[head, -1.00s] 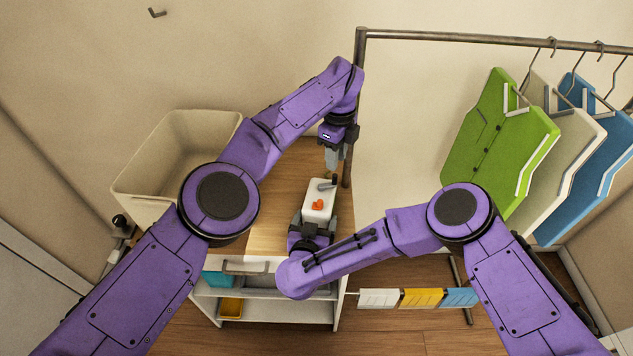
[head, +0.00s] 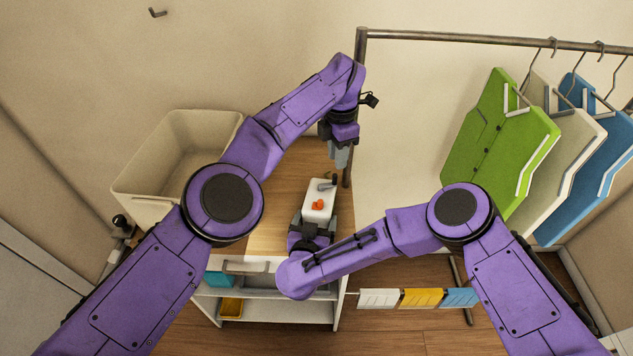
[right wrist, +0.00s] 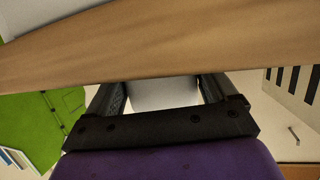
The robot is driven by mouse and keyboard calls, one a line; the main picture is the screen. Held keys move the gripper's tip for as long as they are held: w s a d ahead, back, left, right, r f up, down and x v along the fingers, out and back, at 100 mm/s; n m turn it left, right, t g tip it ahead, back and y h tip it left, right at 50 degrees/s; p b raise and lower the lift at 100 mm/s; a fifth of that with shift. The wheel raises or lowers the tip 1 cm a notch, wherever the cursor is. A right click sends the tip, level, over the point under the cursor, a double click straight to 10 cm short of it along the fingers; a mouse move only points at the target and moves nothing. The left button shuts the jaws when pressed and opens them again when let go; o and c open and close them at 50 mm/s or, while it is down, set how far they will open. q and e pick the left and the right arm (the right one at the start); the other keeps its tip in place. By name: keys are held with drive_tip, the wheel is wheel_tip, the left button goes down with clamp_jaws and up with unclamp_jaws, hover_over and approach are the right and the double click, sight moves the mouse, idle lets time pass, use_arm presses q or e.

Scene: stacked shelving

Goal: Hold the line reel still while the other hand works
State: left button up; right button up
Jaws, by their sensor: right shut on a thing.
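The line reel (head: 318,200) is a white box with an orange knob on its face and a grey crank at its far end. It sits on the wooden top of the cabinet. My right gripper (head: 314,226) is shut on its near end; in the right wrist view, the pale reel body (right wrist: 163,93) shows between the two dark fingers. My left gripper (head: 341,162) points down just above and beyond the crank, apart from it as far as I can see. Its fingers overlap in the view, so its opening is unclear.
The cabinet's wooden top (head: 268,236) is mostly bare. A beige bin (head: 150,185) stands left. A clothes rack post (head: 358,75) rises close to my left gripper. Green, cream and blue vests (head: 500,145) hang at right. Small white, yellow and blue cards (head: 421,298) hang low in front.

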use_arm(q)
drive_tip(key=shift+w+a, duration=0.15)
drive_tip(key=shift+w, duration=0.05)
drive_tip(key=shift+f, duration=2.95)
clamp_jaws()
drive_tip(key=shift+o, duration=0.4)
unclamp_jaws()
drive_tip(key=shift+r, duration=0.15)
drive_tip(key=shift+r, duration=2.4)
drive_tip(key=shift+c, duration=0.4)
